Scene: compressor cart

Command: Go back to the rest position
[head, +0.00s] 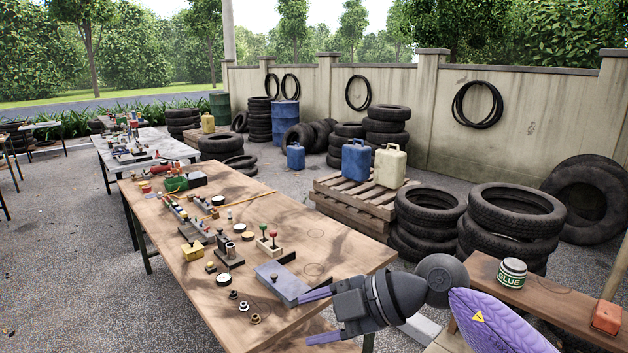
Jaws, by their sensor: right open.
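My right gripper (309,317) reaches in from the lower right, over the near right edge of the long wooden table (160,230). Its two purple fingers are spread apart and nothing shows between them. In the picture, the upper finger's tip overlaps the end of a grey-purple block (283,283) on the table; I cannot tell whether they touch. My left gripper is not in view.
Small parts, a yellow block (193,251), red-topped and green-topped levers (268,240) and a green item (176,184) crowd the table. A glue tin (512,273) stands on a wooden bench at right. Stacked tires (512,215) and a pallet (350,198) with cans stand behind.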

